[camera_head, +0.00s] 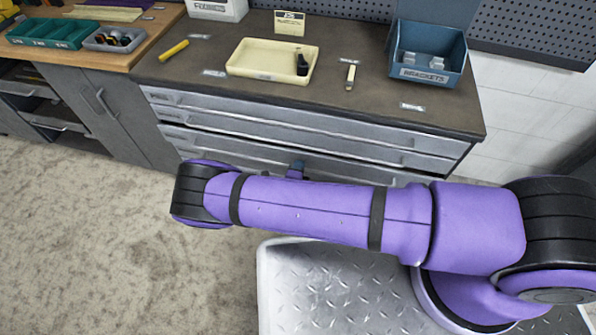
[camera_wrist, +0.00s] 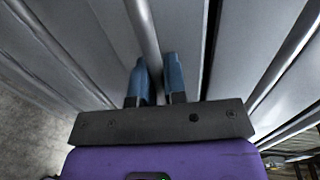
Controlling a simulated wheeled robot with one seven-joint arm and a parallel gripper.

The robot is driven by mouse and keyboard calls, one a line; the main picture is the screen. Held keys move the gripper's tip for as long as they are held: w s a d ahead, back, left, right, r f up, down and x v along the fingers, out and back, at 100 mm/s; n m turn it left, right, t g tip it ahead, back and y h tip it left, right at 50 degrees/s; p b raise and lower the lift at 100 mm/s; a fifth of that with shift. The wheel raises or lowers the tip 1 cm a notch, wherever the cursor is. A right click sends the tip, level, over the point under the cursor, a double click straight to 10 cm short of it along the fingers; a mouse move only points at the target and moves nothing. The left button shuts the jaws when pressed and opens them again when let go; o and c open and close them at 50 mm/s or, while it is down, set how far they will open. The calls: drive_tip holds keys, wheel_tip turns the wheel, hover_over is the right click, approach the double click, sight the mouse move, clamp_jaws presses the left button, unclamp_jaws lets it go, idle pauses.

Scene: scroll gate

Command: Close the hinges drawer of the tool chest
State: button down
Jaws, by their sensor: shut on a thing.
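The tool chest (camera_head: 290,117) stands below the dark worktop, with several wide grey drawers stacked in its front. A lower drawer (camera_head: 185,138) appears to stand out a little from the ones above; my arm hides much of its front. The drawer labels are too small to read, so I cannot tell which is the hinges drawer. My gripper (camera_head: 298,166) shows just behind my arm, at the lower drawer fronts. In the wrist view, its two blue fingers (camera_wrist: 158,68) are shut on a grey bar handle (camera_wrist: 143,25), one finger on each side.
On the worktop are a cream tray (camera_head: 245,71), a blue brackets bin (camera_head: 455,70), a yellow tool (camera_head: 174,50) and a small pale tool (camera_head: 351,77). A wooden bench (camera_head: 120,50) stands to the left. Concrete floor (camera_head: 90,240) is clear at left.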

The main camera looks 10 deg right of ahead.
drive_tip(key=shift+r+x, duration=0.1)
drive_tip(key=shift+x, duration=0.55)
drive_tip(key=shift+r+x, duration=0.15)
drive_tip(key=shift+x, duration=0.45)
drive_tip(key=c, duration=1.2)
unclamp_jaws()
drive_tip(key=shift+w+d, duration=0.1)
drive_tip(key=v, duration=1.1)
